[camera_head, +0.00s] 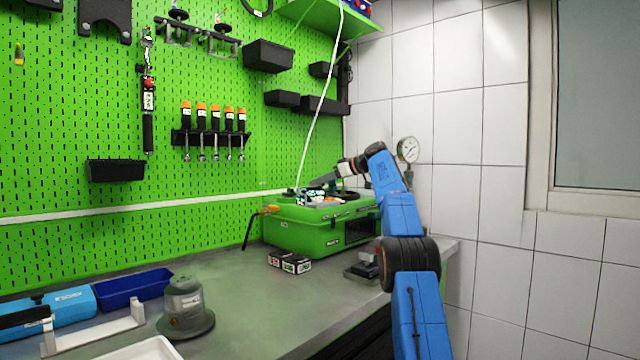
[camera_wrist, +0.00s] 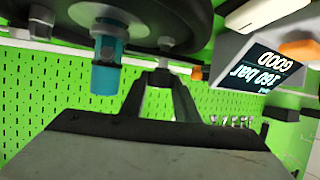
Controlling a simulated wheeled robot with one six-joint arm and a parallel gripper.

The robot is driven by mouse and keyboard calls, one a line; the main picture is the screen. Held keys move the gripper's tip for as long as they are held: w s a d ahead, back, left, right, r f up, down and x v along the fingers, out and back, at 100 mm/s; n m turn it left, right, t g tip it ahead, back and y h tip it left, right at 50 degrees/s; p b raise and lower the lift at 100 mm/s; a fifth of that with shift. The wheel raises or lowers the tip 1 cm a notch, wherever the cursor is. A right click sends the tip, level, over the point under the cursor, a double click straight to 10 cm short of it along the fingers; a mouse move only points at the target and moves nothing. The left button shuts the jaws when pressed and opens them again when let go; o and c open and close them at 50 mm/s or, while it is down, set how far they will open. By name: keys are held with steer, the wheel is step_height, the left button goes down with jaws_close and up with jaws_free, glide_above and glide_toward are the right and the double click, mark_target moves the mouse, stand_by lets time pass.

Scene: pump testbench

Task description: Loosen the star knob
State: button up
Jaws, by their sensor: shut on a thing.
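My gripper (camera_wrist: 165,60) is shut, its two fingers closing together at a small part by a dark round body at the top of the wrist view. I take that part to be the star knob (camera_wrist: 166,42); the fingertips and the dark body hide most of it. A teal cylinder on a metal fitting (camera_wrist: 106,65) stands beside the fingers. In the head view my gripper (camera_head: 318,188) reaches left over the open top of the green pump case (camera_head: 305,232). The knob is too small to make out there.
An upside-down display (camera_wrist: 262,75) reads 360 bar GOOD. A white hose (camera_head: 318,110) rises from the case. A small box (camera_head: 289,262) lies before it. A grey domed device (camera_head: 185,305) and a blue bin (camera_head: 133,288) stand at the bench's left. The bench's middle is clear.

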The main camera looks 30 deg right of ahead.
steer(key=o, duration=1)
steer(key=shift+o, duration=0.2)
steer(key=v, duration=1.7)
steer(key=shift+s, duration=0.2)
steer(key=shift+d+r, duration=0.1)
steer(key=shift+d, duration=0.05)
